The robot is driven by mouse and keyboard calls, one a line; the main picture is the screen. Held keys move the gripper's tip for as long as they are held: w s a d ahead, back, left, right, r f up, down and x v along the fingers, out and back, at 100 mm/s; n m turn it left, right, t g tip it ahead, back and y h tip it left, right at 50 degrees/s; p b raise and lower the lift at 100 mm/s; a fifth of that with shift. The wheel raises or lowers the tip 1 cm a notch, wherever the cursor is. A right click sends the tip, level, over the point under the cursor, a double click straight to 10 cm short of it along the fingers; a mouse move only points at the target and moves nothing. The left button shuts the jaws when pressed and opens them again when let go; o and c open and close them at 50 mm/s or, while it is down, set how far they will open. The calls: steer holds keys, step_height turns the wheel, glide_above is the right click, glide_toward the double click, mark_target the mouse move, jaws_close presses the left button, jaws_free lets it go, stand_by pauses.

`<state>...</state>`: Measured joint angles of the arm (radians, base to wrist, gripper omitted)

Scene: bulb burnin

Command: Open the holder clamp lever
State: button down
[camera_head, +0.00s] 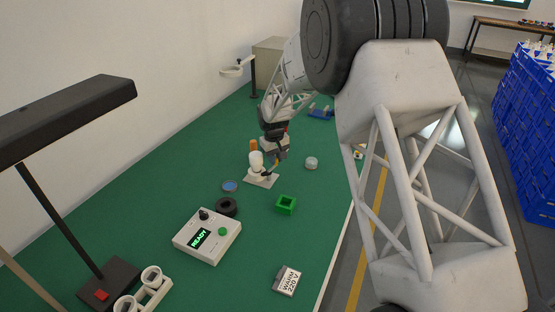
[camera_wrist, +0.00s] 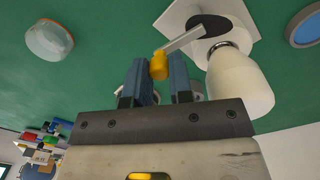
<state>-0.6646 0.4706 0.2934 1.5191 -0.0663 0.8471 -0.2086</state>
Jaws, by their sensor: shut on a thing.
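The holder (camera_head: 262,181) is a white square plate on the green bench in the head view. In the wrist view the holder plate (camera_wrist: 178,13) carries a dark round part. A grey clamp lever (camera_wrist: 184,40) reaches out from it and ends in a yellow knob (camera_wrist: 158,66). A white bulb (camera_wrist: 238,82) sits at the holder, beside the lever; it also shows in the head view (camera_head: 256,160). My gripper (camera_wrist: 160,80) has its two blue-grey fingers on either side of the yellow knob, shut on it. In the head view my gripper reaches down at the holder, partly hiding the lever.
A clear round dish (camera_head: 311,163) lies right of the holder. An orange object (camera_head: 253,145) stands just behind the bulb.

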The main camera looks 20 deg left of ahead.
steer(key=shift+a+r+n, duration=0.1)
steer(key=shift+a+n, duration=0.3)
steer(key=shift+n, duration=0.6)
steer(key=c, duration=1)
jaws_free()
steer(key=shift+r, duration=0.1)
steer(key=shift+s+a+r, duration=0.1)
steer(key=shift+r, duration=1.8)
steer(key=shift+s+r, duration=0.1)
steer(key=shift+r, duration=1.75)
steer(key=shift+r, duration=0.1)
